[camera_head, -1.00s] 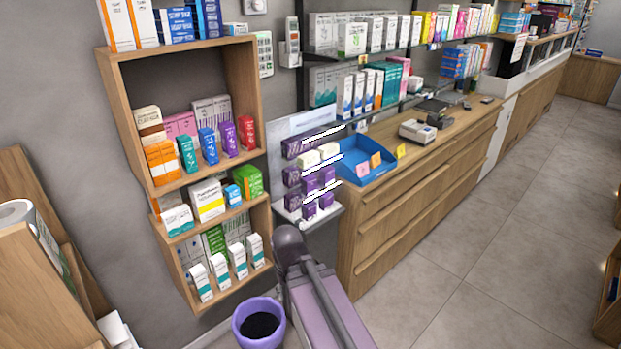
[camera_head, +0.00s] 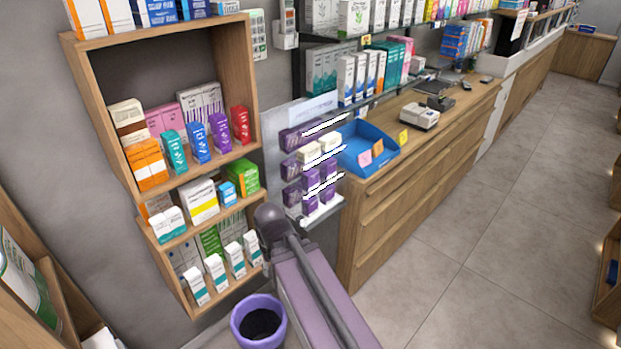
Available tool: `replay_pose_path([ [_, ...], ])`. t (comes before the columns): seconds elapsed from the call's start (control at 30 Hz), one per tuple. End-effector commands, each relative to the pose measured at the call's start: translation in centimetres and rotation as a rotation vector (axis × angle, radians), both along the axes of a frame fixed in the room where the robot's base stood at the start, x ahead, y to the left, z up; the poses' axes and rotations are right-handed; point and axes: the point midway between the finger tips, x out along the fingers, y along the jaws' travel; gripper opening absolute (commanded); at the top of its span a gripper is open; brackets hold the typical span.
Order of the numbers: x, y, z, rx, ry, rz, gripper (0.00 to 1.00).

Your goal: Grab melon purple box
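Several purple boxes (camera_head: 292,197) stand in stacked rows on a small wall rack (camera_head: 323,213), between the wooden shelf and the counter. Some boxes there have white tops. A single upright purple box (camera_head: 219,134) stands on the middle level of the wooden wall shelf, between a blue box (camera_head: 198,143) and a red box (camera_head: 240,125). The labels are too small to read, so I cannot tell which box is melon. My arm is folded low in front of the rack, and its fingers are not visible.
The wooden shelf (camera_head: 250,85) holds many medicine boxes. A wooden counter (camera_head: 385,195) carries a blue tray (camera_head: 365,148) and a card terminal (camera_head: 419,116). A wooden unit (camera_head: 15,310) stands at lower left. The grey floor (camera_head: 480,240) to the right is clear.

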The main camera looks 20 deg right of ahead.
Motion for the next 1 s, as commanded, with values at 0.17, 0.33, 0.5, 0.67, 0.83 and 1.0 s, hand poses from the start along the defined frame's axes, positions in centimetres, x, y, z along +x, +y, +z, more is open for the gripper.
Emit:
replay_pose_path([
  [0.17, 0.0, 0.0, 0.0, 0.0, 0.0, 0.0, 0.57],
  [0.33, 0.1, 0.0, 0.0, 0.003, -0.002, 0.002, 0.93],
  [0.5, 0.7, -0.4, 0.1, 0.035, -0.02, 0.02, 1.0],
  [0.67, 2.1, -0.9, 0.4, 0.109, -0.07, 0.068, 1.0],
  [0.83, 4.4, -2.8, 1.2, 0.217, -0.18, 0.135, 1.0],
  [1.0, 7.1, -5.6, 2.7, 0.311, -0.342, 0.203, 1.0],
])
